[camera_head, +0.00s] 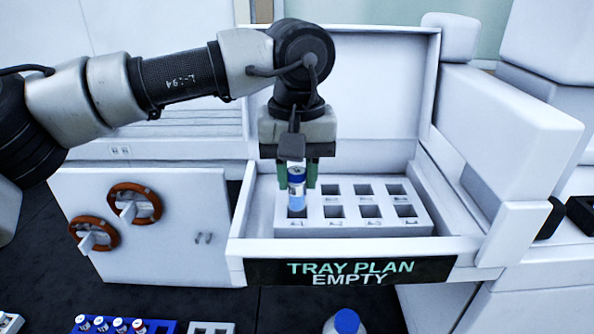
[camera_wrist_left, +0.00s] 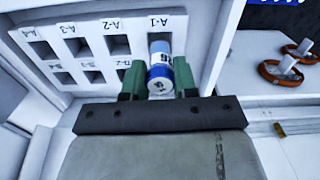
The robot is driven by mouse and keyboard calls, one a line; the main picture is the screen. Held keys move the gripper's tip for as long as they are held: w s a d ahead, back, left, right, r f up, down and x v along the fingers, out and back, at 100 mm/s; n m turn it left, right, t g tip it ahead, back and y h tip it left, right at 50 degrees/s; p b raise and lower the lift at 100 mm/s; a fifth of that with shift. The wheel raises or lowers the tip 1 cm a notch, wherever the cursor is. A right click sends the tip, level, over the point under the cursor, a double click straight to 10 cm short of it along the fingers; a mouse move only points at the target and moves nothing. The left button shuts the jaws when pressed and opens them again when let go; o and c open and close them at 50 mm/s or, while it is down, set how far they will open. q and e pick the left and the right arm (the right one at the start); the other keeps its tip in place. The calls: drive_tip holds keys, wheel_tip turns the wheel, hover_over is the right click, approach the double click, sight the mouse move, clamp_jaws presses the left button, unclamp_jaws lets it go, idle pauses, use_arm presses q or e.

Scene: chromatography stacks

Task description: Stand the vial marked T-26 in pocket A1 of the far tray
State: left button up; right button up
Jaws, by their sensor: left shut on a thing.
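My left gripper (camera_head: 297,185) is shut on a blue-capped vial (camera_head: 297,177) with a white label and blue contents. The vial is upright over the front-left pocket of the white tray (camera_head: 375,228). In the left wrist view the vial (camera_wrist_left: 160,66) sits between the green fingers, its lower end at the pocket marked A-1 (camera_wrist_left: 160,37). I cannot tell whether its bottom is inside the pocket. The label is only partly visible, so its full mark cannot be read. The other tray pockets look empty. My right gripper is not in view.
The tray lies in an open-fronted bay with raised walls and a front sign (camera_head: 350,272) reading "TRAY PLAN EMPTY". Two brown handwheels (camera_head: 134,203) stick out at the left. A blue rack (camera_head: 160,326) with several vials and a blue-capped bottle (camera_head: 346,321) stand in front.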

use_arm(q)
drive_tip(key=shift+s+r, duration=0.1)
drive_tip(key=shift+s, duration=0.05)
idle(0.3)
drive_tip(key=shift+f, duration=0.25)
drive_tip(key=shift+f+b, duration=0.85)
drive_tip(key=shift+f, duration=0.25)
drive_tip(key=shift+f, duration=0.2)
drive_tip(key=shift+f+b, duration=0.45)
drive_tip(key=shift+b, duration=0.05)
